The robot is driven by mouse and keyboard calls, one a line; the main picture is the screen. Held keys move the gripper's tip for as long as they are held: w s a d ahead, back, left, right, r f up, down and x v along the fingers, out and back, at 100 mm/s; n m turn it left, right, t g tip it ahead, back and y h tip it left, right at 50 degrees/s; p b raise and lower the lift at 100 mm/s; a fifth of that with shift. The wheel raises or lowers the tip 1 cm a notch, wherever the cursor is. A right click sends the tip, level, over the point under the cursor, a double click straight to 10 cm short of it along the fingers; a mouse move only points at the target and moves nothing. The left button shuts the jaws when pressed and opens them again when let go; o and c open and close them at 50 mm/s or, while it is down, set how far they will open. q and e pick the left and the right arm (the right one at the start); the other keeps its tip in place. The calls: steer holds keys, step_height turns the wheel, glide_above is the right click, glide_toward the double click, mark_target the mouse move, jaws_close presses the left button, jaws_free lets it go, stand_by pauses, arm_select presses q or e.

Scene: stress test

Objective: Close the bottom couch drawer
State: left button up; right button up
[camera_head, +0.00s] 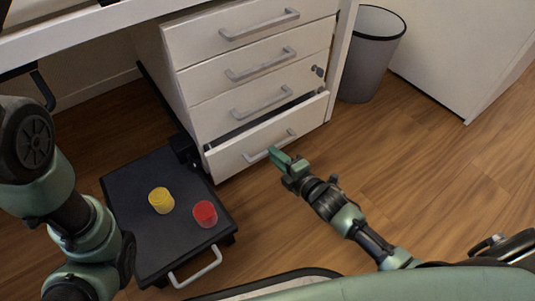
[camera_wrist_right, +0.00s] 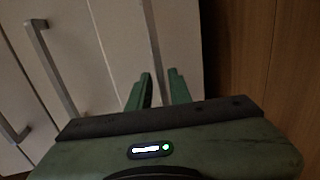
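The bottom drawer (camera_head: 232,155) of the white drawer unit stands partly pulled out, with a dark gap above its front. Its grey handle (camera_head: 270,148) faces me. My right gripper (camera_head: 282,160) is close to the drawer front, just at the handle; I cannot tell whether it touches. In the right wrist view its two green fingers (camera_wrist_right: 162,88) are apart with a gap between them, pointing at the white drawer fronts. A grey bar (camera_wrist_right: 152,35), perhaps a handle, runs toward that gap. My left arm shows at the left, but its gripper is out of view.
The upper drawers (camera_head: 245,30) are shut. A low black platform (camera_head: 125,205) carries a yellow cup (camera_head: 161,200) and a red cup (camera_head: 205,214) left of my right arm. A grey bin (camera_head: 370,60) stands right of the unit. Wooden floor (camera_head: 430,180) is clear at right.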

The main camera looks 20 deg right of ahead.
steer(key=b+x, duration=0.1)
steer(key=x, duration=0.2)
steer(key=shift+w+a+f+b, duration=0.1)
steer(key=shift+w+b, duration=0.1)
steer(key=shift+b, duration=0.1)
jaws_close()
stand_by(1.2)
